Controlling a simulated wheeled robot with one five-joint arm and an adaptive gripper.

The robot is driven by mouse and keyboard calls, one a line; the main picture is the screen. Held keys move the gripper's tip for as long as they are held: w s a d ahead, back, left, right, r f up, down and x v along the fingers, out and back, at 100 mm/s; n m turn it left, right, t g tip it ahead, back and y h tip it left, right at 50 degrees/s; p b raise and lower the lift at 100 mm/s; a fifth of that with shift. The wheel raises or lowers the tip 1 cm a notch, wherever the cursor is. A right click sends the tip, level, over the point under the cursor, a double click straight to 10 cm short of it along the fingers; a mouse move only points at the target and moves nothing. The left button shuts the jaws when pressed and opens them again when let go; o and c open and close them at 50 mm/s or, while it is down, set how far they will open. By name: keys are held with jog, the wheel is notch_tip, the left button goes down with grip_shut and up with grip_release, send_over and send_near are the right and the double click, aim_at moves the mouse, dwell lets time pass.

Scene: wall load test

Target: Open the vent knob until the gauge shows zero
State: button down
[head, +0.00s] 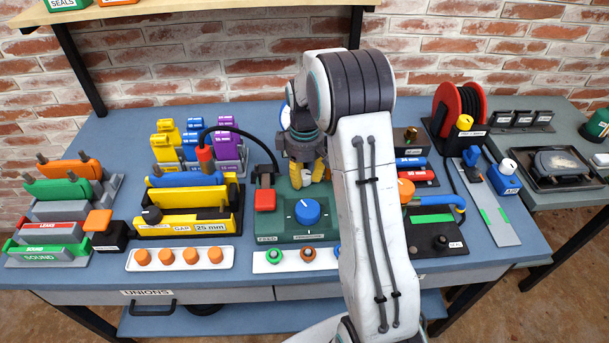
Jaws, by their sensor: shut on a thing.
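My gripper (307,172) points down at the back of a green test unit (290,232). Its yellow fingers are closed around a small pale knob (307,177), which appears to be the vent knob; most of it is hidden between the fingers. A large blue knob (307,211) sits on the front of the same unit, apart from my gripper. A round blue-rimmed part, perhaps the gauge (287,116), shows only as a sliver behind my arm. Its face and needle cannot be read.
A red block (265,200) with a black hose stands left of my gripper. A yellow fixture marked 25 mm (188,207) is farther left. A white strip with orange caps (180,258) lies in front. A red hose reel (460,108) stands at right.

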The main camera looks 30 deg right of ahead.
jog(key=shift+s+f+n, duration=0.1)
jog(key=shift+f+n, duration=0.05)
jog(key=shift+n, duration=1.05)
jog(key=c, duration=1.3)
grip_release()
jog(key=o, duration=0.5)
